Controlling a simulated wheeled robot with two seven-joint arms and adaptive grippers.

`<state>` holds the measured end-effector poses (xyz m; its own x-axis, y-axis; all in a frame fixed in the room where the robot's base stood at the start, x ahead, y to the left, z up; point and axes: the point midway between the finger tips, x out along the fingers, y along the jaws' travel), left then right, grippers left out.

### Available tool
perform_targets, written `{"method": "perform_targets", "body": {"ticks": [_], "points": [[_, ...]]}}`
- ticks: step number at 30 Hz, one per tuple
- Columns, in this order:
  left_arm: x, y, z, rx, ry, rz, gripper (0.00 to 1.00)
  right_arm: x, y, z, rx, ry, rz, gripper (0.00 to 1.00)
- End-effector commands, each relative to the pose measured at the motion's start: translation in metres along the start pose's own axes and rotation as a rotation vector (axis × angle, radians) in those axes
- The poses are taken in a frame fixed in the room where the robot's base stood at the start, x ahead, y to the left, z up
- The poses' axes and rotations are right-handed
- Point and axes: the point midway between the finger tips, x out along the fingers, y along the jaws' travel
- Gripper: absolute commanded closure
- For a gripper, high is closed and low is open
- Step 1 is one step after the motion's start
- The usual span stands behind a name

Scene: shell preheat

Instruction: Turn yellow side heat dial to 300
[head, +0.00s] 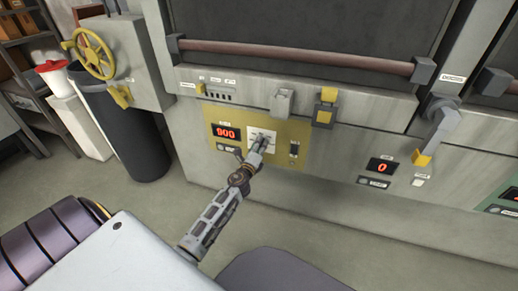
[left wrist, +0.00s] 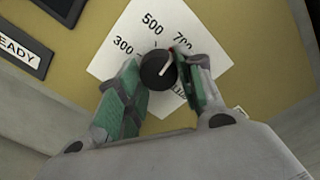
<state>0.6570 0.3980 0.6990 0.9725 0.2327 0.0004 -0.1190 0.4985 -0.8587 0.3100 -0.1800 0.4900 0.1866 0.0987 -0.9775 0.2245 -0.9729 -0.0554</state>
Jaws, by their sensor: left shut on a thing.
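The yellow panel (head: 276,162) on the oven front holds a red display (head: 226,133) that reads 900. To its right is the white dial plate (head: 253,131). In the left wrist view the plate (left wrist: 117,63) shows 300, 500 and a partly covered 700. My right gripper is not in view.
A second display (head: 382,167) reading 0 is farther right, near a yellow-tipped lever (head: 435,128). A small switch (head: 294,150) is beside the dial. The oven door handle (head: 300,55) runs above. A yellow handwheel (head: 94,53) and a dark bin (head: 118,120) stand left.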

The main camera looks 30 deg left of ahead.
Motion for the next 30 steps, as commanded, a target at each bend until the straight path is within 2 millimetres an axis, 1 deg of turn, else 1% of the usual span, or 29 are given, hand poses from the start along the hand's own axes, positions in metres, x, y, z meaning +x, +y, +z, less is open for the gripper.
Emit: {"method": "perform_targets", "body": {"ticks": [7,17,25,30], "points": [[0.000,0.000,0.002,-0.238,-0.004,0.001,0.87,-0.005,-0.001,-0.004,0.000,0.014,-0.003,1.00],[0.000,-0.001,0.002,-0.551,-0.005,0.002,0.87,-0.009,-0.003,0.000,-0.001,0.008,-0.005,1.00],[0.000,-0.001,0.003,-0.808,-0.006,0.004,0.87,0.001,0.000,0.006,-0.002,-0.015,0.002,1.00],[0.000,-0.002,0.004,-0.964,-0.005,0.003,0.87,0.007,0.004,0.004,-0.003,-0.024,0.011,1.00]]}}
